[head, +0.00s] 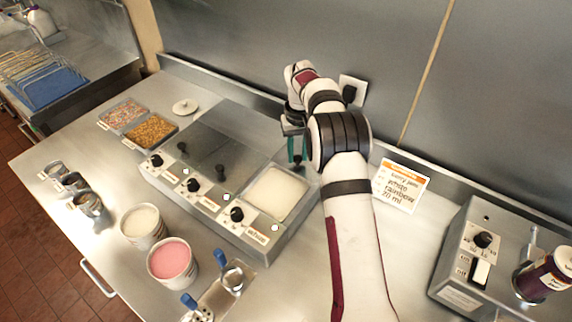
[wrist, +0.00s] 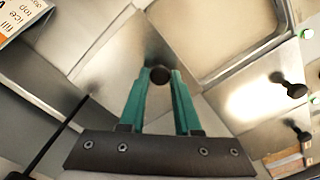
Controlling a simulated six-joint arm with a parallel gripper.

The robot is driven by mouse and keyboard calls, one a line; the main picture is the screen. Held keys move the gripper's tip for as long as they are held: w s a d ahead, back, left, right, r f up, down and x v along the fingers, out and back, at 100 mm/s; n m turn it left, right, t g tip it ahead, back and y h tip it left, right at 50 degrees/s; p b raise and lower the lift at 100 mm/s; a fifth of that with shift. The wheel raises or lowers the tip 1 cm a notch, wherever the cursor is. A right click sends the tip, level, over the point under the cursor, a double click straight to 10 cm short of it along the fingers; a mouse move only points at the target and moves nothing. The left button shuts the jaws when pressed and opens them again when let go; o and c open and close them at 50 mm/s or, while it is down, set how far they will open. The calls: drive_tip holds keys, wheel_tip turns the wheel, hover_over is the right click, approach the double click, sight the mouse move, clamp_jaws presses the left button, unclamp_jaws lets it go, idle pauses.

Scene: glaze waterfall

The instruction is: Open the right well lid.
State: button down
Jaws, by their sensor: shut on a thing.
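The warmer (head: 262,243) has several wells in a row. Its right well (head: 273,196) is uncovered and shows pale glaze, which also shows in the wrist view (wrist: 220,30). My gripper (head: 297,150) is beyond the right well's back corner. Its teal fingers are shut on a dark round knob (wrist: 160,75), with a grey metal surface around it that looks like the right well lid (wrist: 125,50). In the head view my arm hides most of that lid, and I cannot tell whether it touches the counter. The other lids (head: 205,148) lie closed with black knobs.
A recipe card (head: 401,186) stands right of my arm. A control box (head: 478,255) and a jar (head: 545,277) are at the right. Two tubs, white (head: 142,224) and pink (head: 171,262), stand in front of the warmer. Sprinkle trays (head: 150,131) are at the back left.

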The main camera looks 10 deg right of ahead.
drive_tip(key=shift+w+d, duration=0.1)
drive_tip(key=c, duration=0.6)
unclamp_jaws()
drive_tip(key=shift+r, duration=7.9)
